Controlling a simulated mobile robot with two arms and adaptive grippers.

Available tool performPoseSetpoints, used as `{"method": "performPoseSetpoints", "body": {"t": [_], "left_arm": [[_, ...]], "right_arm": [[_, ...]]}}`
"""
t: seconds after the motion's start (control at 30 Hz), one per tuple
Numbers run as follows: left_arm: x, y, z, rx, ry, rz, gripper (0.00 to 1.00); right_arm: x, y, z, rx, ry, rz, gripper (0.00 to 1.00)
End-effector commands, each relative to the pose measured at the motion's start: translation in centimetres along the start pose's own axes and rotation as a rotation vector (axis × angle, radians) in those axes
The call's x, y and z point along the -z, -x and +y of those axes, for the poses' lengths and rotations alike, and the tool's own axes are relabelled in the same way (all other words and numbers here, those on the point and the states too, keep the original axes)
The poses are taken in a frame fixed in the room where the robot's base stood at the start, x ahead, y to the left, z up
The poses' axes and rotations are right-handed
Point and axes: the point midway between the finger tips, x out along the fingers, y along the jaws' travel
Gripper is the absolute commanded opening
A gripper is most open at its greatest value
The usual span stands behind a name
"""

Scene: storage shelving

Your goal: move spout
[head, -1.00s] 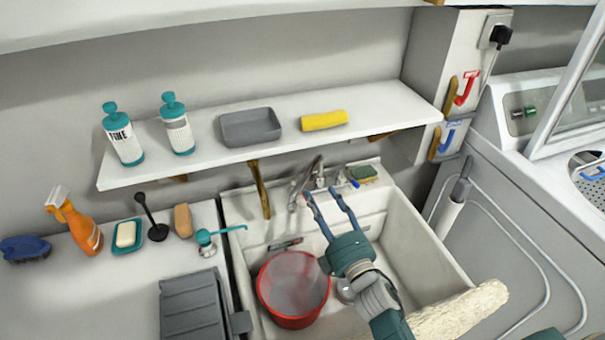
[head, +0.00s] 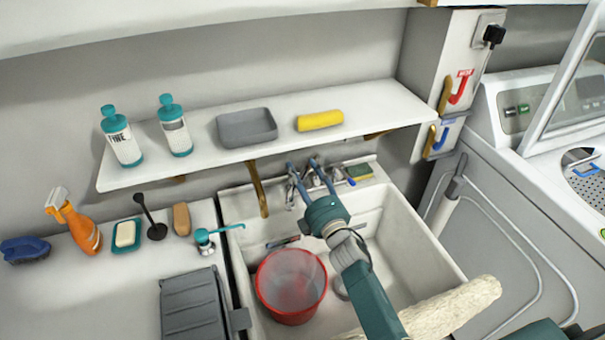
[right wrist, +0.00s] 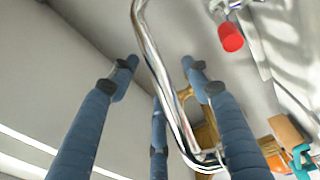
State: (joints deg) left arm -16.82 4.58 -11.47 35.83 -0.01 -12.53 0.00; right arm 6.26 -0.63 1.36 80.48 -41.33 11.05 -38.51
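The chrome spout (head: 291,194) is at the back of the sink, partly hidden by my right gripper (head: 304,166). In the right wrist view the spout (right wrist: 160,62) is a bent chrome pipe running between the spread blue fingers of the right gripper (right wrist: 162,64). The fingers are apart and do not look closed on the pipe; whether one touches it I cannot tell. A red-capped tap knob (right wrist: 230,37) shows up right of the spout. My left gripper is not in view.
A red bucket (head: 291,287) stands in the white sink (head: 401,243). A shelf (head: 377,110) with bottles, a grey tray (head: 246,127) and a yellow roll overhangs the back. A wooden bracket (head: 257,187) is left of the spout.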

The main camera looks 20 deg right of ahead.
Motion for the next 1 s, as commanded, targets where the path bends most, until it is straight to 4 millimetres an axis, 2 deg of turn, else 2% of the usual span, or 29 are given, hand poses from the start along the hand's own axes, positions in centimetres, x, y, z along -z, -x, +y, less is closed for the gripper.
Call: {"method": "performPoseSetpoints", "body": {"t": [0.03, 0.23, 0.63, 0.87, 1.0], "left_arm": [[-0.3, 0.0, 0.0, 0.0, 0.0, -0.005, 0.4], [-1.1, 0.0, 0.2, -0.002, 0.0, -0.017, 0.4], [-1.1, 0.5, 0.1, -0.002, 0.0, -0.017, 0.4], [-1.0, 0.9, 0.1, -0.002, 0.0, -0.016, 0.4], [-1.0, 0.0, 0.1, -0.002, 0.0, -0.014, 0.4]], "right_arm": [[0.0, 0.0, 0.0, 0.0, 0.0, 0.0, 0.39], [0.0, 0.0, 0.0, 0.0, -0.001, 0.0, 0.0], [-0.6, 0.5, 0.2, 0.012, -0.001, 0.047, 0.0], [-2.1, 1.6, 0.5, 0.041, -0.009, 0.185, 0.0], [-3.4, 2.3, 0.4, 0.062, -0.019, 0.296, 0.0]]}}
